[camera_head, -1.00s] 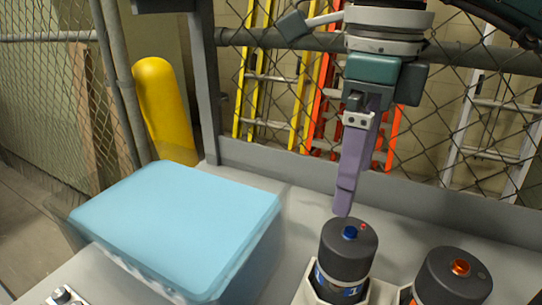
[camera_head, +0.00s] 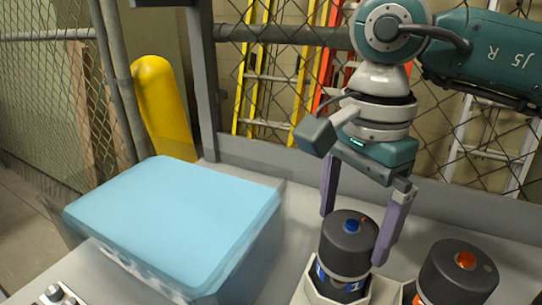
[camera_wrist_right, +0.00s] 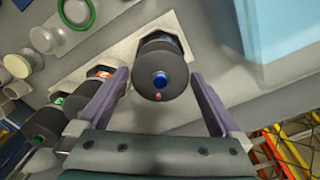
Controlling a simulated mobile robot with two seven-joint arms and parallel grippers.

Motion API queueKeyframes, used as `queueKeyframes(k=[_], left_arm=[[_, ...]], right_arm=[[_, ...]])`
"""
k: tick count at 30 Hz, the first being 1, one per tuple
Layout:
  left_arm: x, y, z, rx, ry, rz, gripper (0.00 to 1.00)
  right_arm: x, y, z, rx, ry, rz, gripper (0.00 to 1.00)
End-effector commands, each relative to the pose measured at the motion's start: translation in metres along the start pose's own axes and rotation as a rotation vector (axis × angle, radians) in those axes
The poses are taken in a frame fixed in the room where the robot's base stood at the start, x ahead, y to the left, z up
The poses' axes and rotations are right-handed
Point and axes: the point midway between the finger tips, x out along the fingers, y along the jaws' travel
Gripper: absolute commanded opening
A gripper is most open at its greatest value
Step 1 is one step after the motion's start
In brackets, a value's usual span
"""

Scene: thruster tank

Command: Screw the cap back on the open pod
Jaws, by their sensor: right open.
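A pod with a dark cap and blue button (camera_head: 350,228) stands upright in a pale holder (camera_head: 307,291) in the head view. Its blue label shows below the cap. My right gripper (camera_head: 353,240) points down with its purple fingers open, one on each side of this cap. In the right wrist view, the capped pod (camera_wrist_right: 158,85) lies between the spread fingers, with gaps visible on both sides. A second dark-capped pod (camera_head: 458,270) with an orange button stands to the right. I cannot tell which pod is open. My left gripper is not in view.
A light blue box (camera_head: 175,215) stands left of the pods. A green-buttoned pod (camera_wrist_right: 48,120) and pale round parts (camera_wrist_right: 46,39) show in the right wrist view. A grey rim and wire fence run behind the bench.

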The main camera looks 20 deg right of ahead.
Motion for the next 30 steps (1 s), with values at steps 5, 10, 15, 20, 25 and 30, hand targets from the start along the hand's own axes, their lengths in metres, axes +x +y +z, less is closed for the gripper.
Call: queueKeyframes(k=[5,10,15,20,25,30], left_arm=[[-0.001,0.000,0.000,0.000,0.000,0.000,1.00],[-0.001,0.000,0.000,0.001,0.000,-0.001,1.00],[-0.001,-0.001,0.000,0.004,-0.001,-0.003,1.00],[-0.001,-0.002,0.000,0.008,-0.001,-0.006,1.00],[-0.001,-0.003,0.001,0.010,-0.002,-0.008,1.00],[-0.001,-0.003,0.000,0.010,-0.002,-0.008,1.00]], right_arm=[[0.016,0.000,0.000,0.001,0.000,0.002,1.00],[0.019,0.000,0.000,0.000,0.000,0.000,1.00],[0.019,0.000,0.000,0.001,0.000,0.000,0.97],[0.018,0.000,0.000,0.001,0.000,0.000,0.79],[0.018,0.000,0.000,0.001,0.000,0.000,0.59],[0.018,0.000,0.000,0.001,0.000,0.000,0.40]])
